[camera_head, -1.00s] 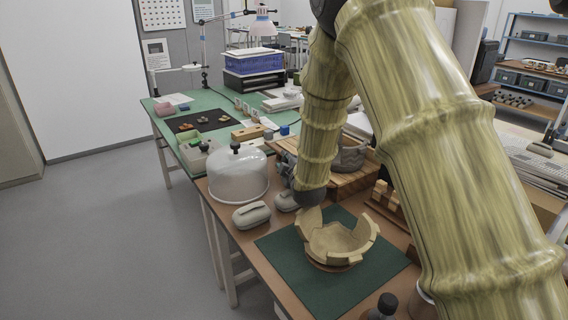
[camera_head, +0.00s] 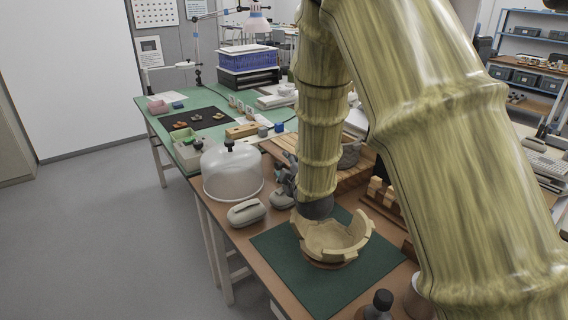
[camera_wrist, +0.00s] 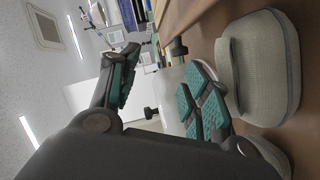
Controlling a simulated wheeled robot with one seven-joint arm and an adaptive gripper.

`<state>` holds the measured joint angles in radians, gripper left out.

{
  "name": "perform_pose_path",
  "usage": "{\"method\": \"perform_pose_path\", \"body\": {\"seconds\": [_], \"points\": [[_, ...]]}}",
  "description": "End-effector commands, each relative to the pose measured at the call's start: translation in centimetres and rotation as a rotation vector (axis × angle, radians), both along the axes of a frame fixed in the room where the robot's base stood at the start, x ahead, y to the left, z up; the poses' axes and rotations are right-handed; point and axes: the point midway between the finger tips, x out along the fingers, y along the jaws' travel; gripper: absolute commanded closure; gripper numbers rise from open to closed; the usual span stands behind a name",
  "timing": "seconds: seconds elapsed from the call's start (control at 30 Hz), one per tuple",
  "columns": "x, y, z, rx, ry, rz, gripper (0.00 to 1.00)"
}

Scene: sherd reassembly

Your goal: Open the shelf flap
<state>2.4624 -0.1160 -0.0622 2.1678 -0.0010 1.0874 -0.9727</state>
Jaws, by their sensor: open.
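No shelf flap can be made out in either view. A blue-framed shelf rack (camera_head: 548,65) stands in the far right background of the head view, with dark bins on it. My gripper (camera_wrist: 163,60) is open in the wrist view, with teal pads on its fingers and nothing between them. In the head view my gripper (camera_head: 287,178) is mostly hidden behind my arm, low over the brown table near two oval beige cases. One beige case (camera_wrist: 262,65) is close beside the fingers in the wrist view.
A partly assembled bowl (camera_head: 332,240) sits on a dark green mat (camera_head: 290,275) by my arm. A clear dome (camera_head: 232,172) and an oval case (camera_head: 246,213) are to the left. A green bench (camera_head: 150,108) lies behind. The floor at left is clear.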

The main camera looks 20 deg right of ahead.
Motion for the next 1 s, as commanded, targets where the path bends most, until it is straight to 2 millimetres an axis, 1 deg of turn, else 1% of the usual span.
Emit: {"method": "perform_pose_path", "body": {"seconds": [0.03, 0.1, 0.3, 0.43, 0.67, 0.77, 0.83, 0.93, 1.0], "points": [[-0.9, 0.0, 0.1, -0.001, 0.002, 0.000, 0.53], [-1.9, 0.0, 0.3, -0.001, 0.001, 0.001, 0.53], [-3.7, 0.0, 0.6, -0.001, 0.002, 0.000, 0.53], [-4.0, 0.0, 0.7, 0.000, 0.001, 0.000, 0.53], [-4.1, 0.0, 0.7, 0.000, 0.001, 0.000, 0.53], [-4.0, 0.0, 0.8, 0.000, 0.001, 0.000, 0.69], [-4.0, 0.0, 1.2, 0.000, 0.001, 0.000, 0.82], [-4.0, 0.0, 2.2, 0.000, 0.000, -0.001, 1.00], [-4.0, 0.0, 3.3, 0.000, 0.000, 0.000, 1.00]]}}
